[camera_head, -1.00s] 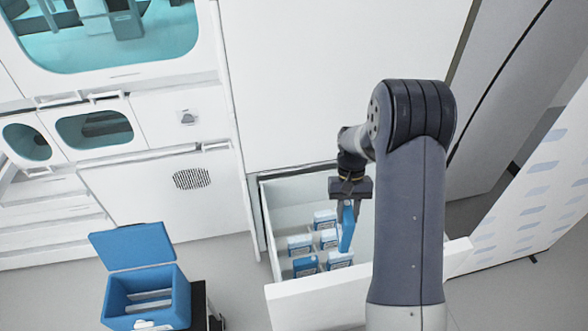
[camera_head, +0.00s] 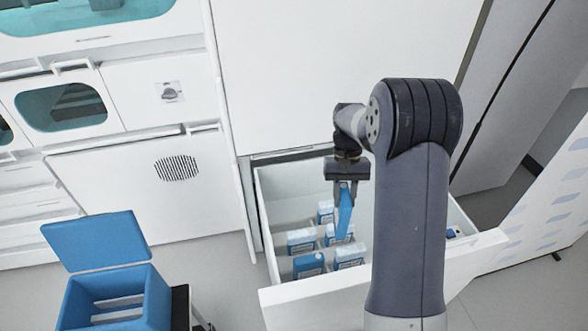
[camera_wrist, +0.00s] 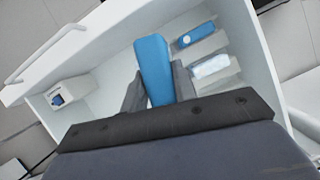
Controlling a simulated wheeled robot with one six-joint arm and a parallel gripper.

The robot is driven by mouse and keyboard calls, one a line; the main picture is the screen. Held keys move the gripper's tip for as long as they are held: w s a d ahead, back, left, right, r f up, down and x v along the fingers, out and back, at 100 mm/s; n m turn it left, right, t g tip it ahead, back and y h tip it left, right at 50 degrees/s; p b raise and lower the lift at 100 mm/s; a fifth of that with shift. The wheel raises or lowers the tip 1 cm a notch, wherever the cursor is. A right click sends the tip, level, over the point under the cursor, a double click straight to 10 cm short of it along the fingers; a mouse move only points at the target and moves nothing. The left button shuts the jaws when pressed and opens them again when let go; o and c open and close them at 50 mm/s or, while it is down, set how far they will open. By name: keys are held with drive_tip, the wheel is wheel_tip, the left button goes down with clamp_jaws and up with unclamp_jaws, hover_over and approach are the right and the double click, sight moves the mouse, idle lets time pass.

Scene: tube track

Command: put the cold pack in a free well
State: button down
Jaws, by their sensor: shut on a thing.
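My gripper (camera_head: 346,195) is shut on a blue cold pack (camera_head: 344,222). The pack hangs slightly tilted over an open white drawer (camera_head: 285,205). In the wrist view the pack (camera_wrist: 153,62) sticks out between the two fingers. Several other blue-and-white packs stand in the drawer, one of them at the front left (camera_head: 309,265). Two more packs show right of the held pack in the wrist view, a blue one (camera_wrist: 197,34) and a pale one (camera_wrist: 211,67). The held pack partly covers the packs behind it, so I cannot tell which wells are empty.
An open blue cooler (camera_head: 105,293) with pale slats inside stands on a dark stand at the lower left. A small white box with a blue part (camera_wrist: 70,92) sits in another part of the drawer. White cabinets (camera_head: 140,180) line the back. The drawer front (camera_head: 400,275) juts out.

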drive_tip(key=w+a+r+m+t+y+p, duration=0.1)
drive_tip(key=w+a+m+t+y+p, duration=0.45)
drive_tip(key=w+a+m, duration=0.85)
drive_tip(key=shift+m+g+h, duration=0.55)
drive_tip(key=shift+m+g, duration=0.25)
drive_tip(key=shift+g, duration=0.15)
drive_tip(key=shift+s+d+f+b, duration=0.15)
drive_tip(key=shift+d+f+b, duration=0.15)
drive_tip(key=shift+f, duration=0.55)
drive_tip(key=shift+s+d+f+b, duration=0.2)
drive_tip(key=shift+f+b, duration=0.25)
drive_tip(key=shift+f, duration=0.35)
drive_tip(key=shift+s+d+f+b, duration=0.2)
drive_tip(key=shift+f+b, duration=0.15)
drive_tip(key=shift+f, duration=0.6)
wheel_tip(320, 180, down, 9)
drive_tip(key=b, duration=0.5)
drive_tip(key=shift+f+b, duration=0.95)
drive_tip(key=shift+f, duration=0.65)
